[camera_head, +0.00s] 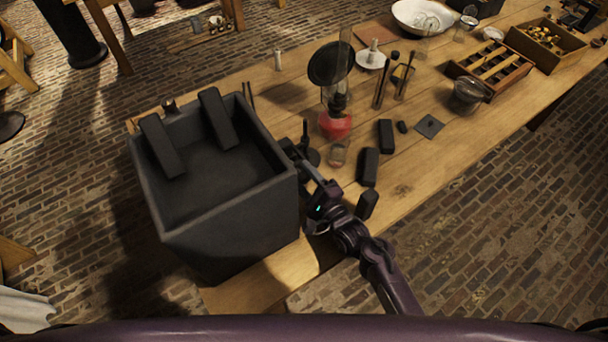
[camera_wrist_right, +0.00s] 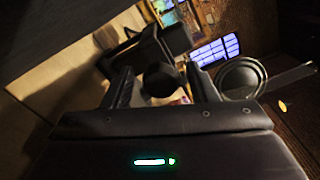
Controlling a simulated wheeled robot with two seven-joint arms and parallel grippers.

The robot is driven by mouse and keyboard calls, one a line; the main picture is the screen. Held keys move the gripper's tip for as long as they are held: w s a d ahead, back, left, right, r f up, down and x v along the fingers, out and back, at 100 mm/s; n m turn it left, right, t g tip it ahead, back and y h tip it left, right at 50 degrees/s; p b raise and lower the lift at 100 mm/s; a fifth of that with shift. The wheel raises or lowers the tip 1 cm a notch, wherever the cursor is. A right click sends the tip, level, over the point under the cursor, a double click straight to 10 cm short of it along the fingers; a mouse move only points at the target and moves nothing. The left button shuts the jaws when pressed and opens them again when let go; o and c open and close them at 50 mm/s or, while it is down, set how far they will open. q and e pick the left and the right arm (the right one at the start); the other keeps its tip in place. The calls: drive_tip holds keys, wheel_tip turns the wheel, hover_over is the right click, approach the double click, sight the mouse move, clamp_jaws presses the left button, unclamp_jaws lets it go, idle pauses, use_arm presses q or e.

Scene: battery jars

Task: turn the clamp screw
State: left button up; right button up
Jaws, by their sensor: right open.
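My right gripper (camera_head: 306,163) reaches in beside the right wall of a big dark square jar. In the right wrist view the gripper (camera_wrist_right: 160,72) is open, one finger on each side of a dark round knob, which looks like the clamp screw's head (camera_wrist_right: 160,82). I cannot tell whether the fingers touch it. Behind the knob is a dark angular block, likely the clamp body (camera_wrist_right: 152,46). In the head view a small dark upright piece (camera_head: 305,130) shows by the fingertips; the screw is mostly hidden there. My left gripper is not in view.
The dark jar (camera_head: 175,232), with two dark bars across its top, stands close left of my right gripper. The table's front edge is near.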

drive_tip(key=shift+w+a, duration=0.15)
drive_tip(key=shift+w, duration=0.05)
drive_tip(key=c, duration=0.9)
drive_tip(key=shift+n, duration=0.8)
drive_tip(key=shift+c, duration=0.4)
drive_tip(key=o, duration=1)
